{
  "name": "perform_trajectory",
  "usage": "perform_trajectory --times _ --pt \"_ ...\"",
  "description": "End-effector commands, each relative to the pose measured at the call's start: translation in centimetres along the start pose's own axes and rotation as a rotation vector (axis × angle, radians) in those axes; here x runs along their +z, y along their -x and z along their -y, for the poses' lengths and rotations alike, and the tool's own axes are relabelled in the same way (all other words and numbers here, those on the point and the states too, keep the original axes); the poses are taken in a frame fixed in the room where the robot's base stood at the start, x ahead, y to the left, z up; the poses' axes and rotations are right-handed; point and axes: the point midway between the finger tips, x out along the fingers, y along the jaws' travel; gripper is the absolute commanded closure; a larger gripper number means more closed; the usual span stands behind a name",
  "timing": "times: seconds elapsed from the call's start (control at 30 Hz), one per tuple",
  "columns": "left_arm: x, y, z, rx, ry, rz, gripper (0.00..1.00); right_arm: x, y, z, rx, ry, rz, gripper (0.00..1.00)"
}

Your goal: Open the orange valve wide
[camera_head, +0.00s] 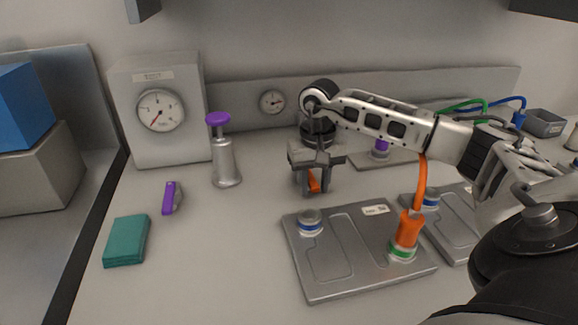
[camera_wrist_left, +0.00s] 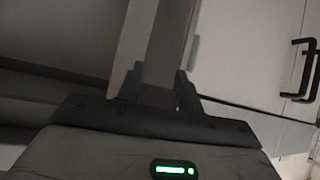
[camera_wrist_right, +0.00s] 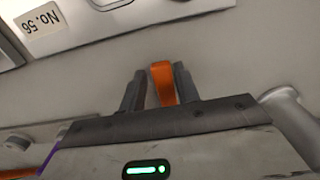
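The orange valve shows only as a small orange handle (camera_head: 314,183) under my right gripper in the head view. Its body is hidden by the gripper. My right gripper (camera_head: 312,190) points down over it, behind the front grey plate. In the right wrist view the orange handle (camera_wrist_right: 162,84) stands slightly tilted between the two fingers (camera_wrist_right: 159,90), close against them on both sides. The valve's opening angle cannot be told. My left gripper (camera_wrist_left: 158,88) shows only in its own wrist view, with its fingers apart and nothing seen held, away from the bench.
A grey plate (camera_head: 339,272) with an orange plug (camera_head: 407,232) and cable stands in front. A purple-handled valve (camera_head: 169,198), a purple-topped cylinder (camera_head: 225,164), a teal stack (camera_head: 126,240) and a gauge box (camera_head: 185,128) are left. The bench between cylinder and gripper is clear.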

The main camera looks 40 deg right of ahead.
Motion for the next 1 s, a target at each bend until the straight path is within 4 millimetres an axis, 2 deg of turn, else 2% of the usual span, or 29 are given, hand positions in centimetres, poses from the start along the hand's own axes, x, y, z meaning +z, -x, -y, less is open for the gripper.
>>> perform_trajectory --times 0.17,0.7,0.8,1.0 --pt "-0.7 0.5 0.0 0.0 -0.003 0.0 0.64 0.0 1.0 0.0 -0.001 0.0 -0.001 0.68" --pt "-4.6 3.4 -0.4 0.0 0.002 0.002 0.64 0.0 7.6 -0.3 -0.001 0.001 -0.001 0.68" --pt "-4.9 3.6 -0.4 0.0 0.002 0.002 0.64 0.0 8.2 -0.4 -0.001 0.001 0.0 0.68" --pt "-4.8 3.5 -0.4 0.0 0.002 0.002 0.64 0.0 8.0 -0.4 -0.001 0.001 0.0 0.68"
